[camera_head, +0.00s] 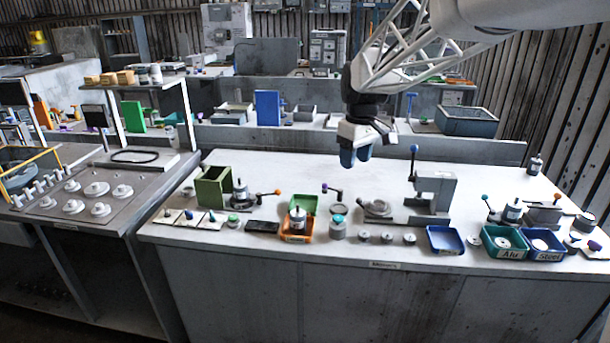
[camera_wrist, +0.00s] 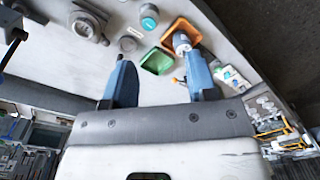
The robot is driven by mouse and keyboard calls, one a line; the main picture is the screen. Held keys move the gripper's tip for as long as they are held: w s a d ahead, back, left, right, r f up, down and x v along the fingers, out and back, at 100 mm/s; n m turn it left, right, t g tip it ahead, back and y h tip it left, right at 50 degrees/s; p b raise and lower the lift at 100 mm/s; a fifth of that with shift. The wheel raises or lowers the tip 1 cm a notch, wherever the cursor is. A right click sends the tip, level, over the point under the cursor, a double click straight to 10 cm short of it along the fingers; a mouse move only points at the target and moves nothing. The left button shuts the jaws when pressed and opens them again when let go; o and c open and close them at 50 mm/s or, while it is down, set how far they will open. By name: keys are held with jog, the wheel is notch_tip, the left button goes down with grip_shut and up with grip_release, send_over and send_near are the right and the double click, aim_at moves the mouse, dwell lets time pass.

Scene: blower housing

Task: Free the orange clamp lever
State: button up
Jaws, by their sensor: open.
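The clamp lever with an orange ball end (camera_head: 277,191) sticks out to the right from a small fixture holding a grey cylinder (camera_head: 240,191), on the left part of the white bench. A small orange piece (camera_wrist: 176,80), probably this lever's end, shows in the wrist view beside the right finger; that finger hides what lies behind it. My gripper (camera_head: 356,156) hangs above the back middle of the bench, right of the lever and apart from it. Its two blue fingers (camera_wrist: 160,78) are spread with nothing between them but bench far below.
A dark green box (camera_head: 213,187) stands left of the fixture. A green tray (camera_head: 303,204) and an orange tray (camera_head: 296,236) lie to its right front. A purple-ended lever (camera_head: 333,190) and a tall blue-ended press (camera_head: 436,190) stand farther right. The back of the bench is clear.

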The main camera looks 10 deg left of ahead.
jog(key=w+a+f+n+g, duration=0.1)
jog(key=w+a+f+n, duration=0.4)
jog(key=w+a, duration=0.7)
jog(key=n+g, duration=0.1)
jog(key=n, duration=0.2)
send_over(278, 190)
jog(key=w, duration=0.2)
notch_tip(278, 190, down, 12)
jog(key=shift+f, duration=0.1)
jog(key=shift+f, duration=0.15)
jog(key=shift+s+f, duration=0.25)
jog(key=shift+f, duration=1)
jog(key=shift+s+f, duration=0.2)
jog(key=shift+f, duration=1)
jog(key=shift+s+f, duration=0.25)
jog(key=shift+f, duration=1)
grip_shut()
